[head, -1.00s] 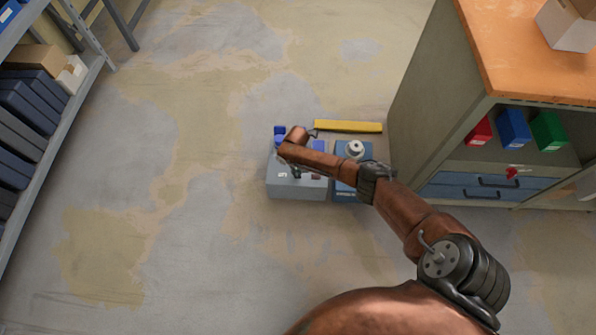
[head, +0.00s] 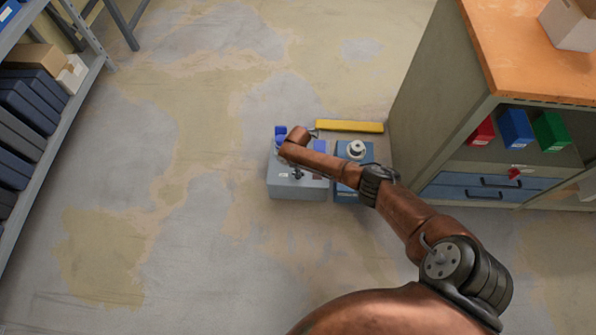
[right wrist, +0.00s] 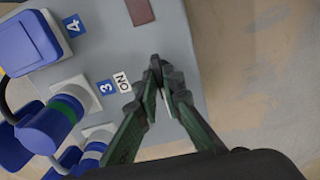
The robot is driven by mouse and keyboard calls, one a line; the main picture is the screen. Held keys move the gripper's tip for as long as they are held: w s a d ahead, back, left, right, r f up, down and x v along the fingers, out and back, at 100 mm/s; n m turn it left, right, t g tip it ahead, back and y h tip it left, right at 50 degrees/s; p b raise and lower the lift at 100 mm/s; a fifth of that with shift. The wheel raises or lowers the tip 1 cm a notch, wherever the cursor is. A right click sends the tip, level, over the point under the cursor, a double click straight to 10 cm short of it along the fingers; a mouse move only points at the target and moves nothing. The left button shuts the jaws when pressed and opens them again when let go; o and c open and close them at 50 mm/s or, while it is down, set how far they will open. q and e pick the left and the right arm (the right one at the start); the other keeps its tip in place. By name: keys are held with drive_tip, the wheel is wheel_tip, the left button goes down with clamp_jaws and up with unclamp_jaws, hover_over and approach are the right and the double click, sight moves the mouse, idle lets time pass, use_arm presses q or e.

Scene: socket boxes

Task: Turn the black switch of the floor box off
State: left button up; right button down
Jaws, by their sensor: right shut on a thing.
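The floor box (head: 283,190) is a grey box on the floor, with blue plugs (head: 281,132) along its far side. My right gripper (head: 297,174) reaches down over its top and looks small and dark in the head view. In the right wrist view, the fingers (right wrist: 157,78) are closed together above the grey top, beside a white ON label (right wrist: 122,83) and a blue label with a 3 (right wrist: 106,87). They are shut on the black switch, which they mostly hide; its exact angle cannot be told. My left gripper is not in view.
A blue box with a white round part (head: 356,149) stands close to the right of the floor box. A yellow bar (head: 349,126) lies behind. A workbench (head: 430,95) stands at the right, a shelf (head: 85,75) at the left. The floor in front is free.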

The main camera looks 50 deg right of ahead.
drive_tip(key=shift+w+n, duration=0.1)
drive_tip(key=shift+n, duration=0.2)
idle(0.4)
drive_tip(key=c, duration=2.1)
unclamp_jaws()
drive_tip(key=shift+r, duration=0.1)
wheel_tip(320, 180, up, 12)
drive_tip(key=shift+f, duration=0.1)
